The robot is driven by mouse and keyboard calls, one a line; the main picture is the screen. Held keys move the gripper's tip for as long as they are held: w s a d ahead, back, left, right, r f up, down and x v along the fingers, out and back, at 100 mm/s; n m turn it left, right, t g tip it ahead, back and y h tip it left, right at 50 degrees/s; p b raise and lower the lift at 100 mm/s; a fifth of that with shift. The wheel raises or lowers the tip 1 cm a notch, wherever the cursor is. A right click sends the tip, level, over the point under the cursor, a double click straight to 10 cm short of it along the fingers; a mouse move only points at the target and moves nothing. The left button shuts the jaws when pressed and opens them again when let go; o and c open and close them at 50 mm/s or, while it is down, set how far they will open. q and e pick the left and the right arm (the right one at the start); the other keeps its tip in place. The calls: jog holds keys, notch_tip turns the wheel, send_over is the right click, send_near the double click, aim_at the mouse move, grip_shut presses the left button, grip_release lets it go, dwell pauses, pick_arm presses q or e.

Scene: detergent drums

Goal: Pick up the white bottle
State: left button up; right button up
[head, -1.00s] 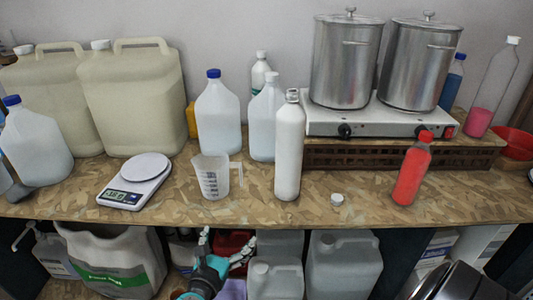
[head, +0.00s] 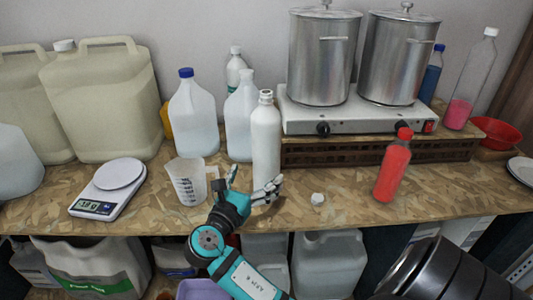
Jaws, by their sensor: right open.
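The slender white bottle (head: 265,142) stands upright near the front of the wooden counter, in the head view. My right gripper (head: 254,184) is open in front of its lower part. One finger is to the left of the bottle and the other crosses in front of its base, hiding part of it. I cannot tell whether a finger touches the bottle. My left gripper is not in view.
A measuring jug (head: 188,184) stands close on the left, beside a scale (head: 105,192). White jugs (head: 194,118) stand behind. A small white cap (head: 317,199) and a red bottle (head: 392,170) are to the right. A hotplate (head: 345,114) carries two steel pots.

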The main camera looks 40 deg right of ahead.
aim_at(260, 169)
jog(key=shift+w+d, duration=0.25)
jog(key=shift+d, duration=0.3)
jog(key=shift+w+d+r, duration=0.1)
jog(key=shift+d+r, duration=0.1)
jog(key=shift+d, duration=0.1)
jog(key=p+x, duration=0.1)
jog(key=x, duration=0.2)
jog(key=shift+w+d+r+p, duration=0.1)
jog(key=shift+d+p, duration=0.25)
jog(key=shift+p, duration=0.05)
jog(key=shift+w+d, duration=0.2)
jog(key=shift+d, duration=0.25)
jog(key=shift+a, duration=0.1)
jog(key=shift+c, duration=0.9)
jog(key=c, duration=1.4)
jog(key=shift+c, duration=1)
jog(key=shift+r, duration=0.1)
